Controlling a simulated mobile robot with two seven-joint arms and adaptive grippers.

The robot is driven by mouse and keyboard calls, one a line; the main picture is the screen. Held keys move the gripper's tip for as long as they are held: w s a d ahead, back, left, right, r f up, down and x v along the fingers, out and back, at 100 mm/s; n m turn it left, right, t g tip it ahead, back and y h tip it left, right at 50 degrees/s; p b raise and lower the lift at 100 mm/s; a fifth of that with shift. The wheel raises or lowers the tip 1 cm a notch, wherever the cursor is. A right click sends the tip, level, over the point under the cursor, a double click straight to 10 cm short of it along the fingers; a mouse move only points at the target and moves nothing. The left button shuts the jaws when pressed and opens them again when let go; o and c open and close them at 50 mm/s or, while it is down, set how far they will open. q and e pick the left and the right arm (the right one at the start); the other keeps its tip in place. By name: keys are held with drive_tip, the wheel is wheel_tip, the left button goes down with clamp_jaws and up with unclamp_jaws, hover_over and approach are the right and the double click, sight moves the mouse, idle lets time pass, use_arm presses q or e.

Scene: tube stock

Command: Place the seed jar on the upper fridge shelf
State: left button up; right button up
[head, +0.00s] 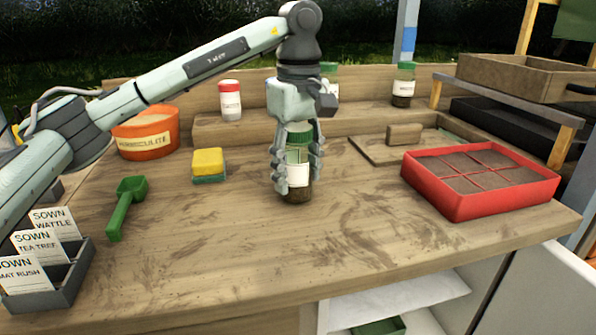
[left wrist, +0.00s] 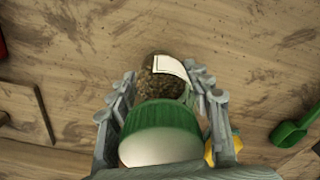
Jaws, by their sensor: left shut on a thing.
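My left gripper (head: 297,180) is shut around a clear jar with a green lid (head: 298,195), a white label and dark brown contents. The jar is upright over the middle of the bench; I cannot tell whether its base touches the wood. In the left wrist view the jar's green lid (left wrist: 160,118) sits between the fingers of the gripper (left wrist: 165,105). A white fridge stands under the bench front. Its upper shelf (head: 405,296) shows in part, with a green container (head: 380,327) lower down. My right gripper is not in view.
The bench (head: 260,250) is clear in front of the jar. A red seed tray (head: 480,207) stands right, a yellow-and-green sponge (head: 208,165) and green scoop (head: 125,210) left. Jars, including a red-lidded one (head: 230,105), stand on the back ledge. A white door panel (head: 545,290) is at lower right.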

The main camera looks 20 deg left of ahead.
use_arm(q)
drive_tip(key=shift+f, duration=0.3)
drive_tip(key=o, duration=1.3)
drive_tip(key=shift+o, duration=0.2)
drive_tip(key=shift+r, duration=0.1)
